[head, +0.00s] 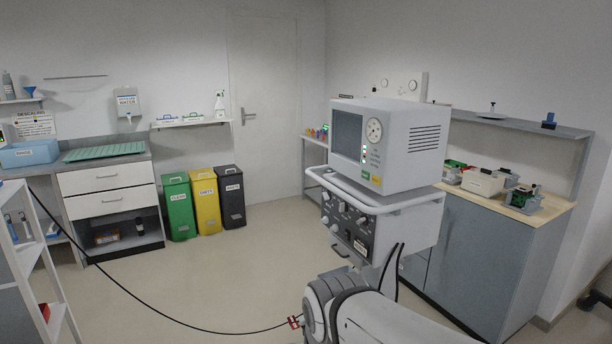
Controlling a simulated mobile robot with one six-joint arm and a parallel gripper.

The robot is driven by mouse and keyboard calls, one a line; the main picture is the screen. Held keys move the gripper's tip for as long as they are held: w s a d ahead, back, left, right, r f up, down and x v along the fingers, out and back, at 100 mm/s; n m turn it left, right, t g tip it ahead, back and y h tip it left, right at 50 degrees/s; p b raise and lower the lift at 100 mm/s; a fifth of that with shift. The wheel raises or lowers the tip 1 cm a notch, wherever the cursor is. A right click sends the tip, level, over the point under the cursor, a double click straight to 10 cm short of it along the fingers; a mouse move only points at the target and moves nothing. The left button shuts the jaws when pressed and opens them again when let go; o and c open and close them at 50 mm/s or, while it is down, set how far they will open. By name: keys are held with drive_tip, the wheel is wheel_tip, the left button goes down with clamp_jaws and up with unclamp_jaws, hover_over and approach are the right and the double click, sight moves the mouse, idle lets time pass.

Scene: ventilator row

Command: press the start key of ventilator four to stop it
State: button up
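A white ventilator (415,150) stands right of centre, with a dark screen (347,136) and a round gauge on its front. A small green key (365,173) and a yellow key (377,180) sit low on that front; their lettering is too small to read. Below is a housing with knobs (350,222) and a small label that I cannot read, so I cannot tell which number the unit bears. Light grey links of my arm show at the bottom centre, in front of the ventilator's lower part. My gripper is not in view.
A black cable (160,313) sags across the left foreground to a red piece (294,321) beside my arm. A grey cabinet (480,255) stands behind the ventilator at right. Green, yellow and black bins (205,202) line the back wall. The floor in the middle is clear.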

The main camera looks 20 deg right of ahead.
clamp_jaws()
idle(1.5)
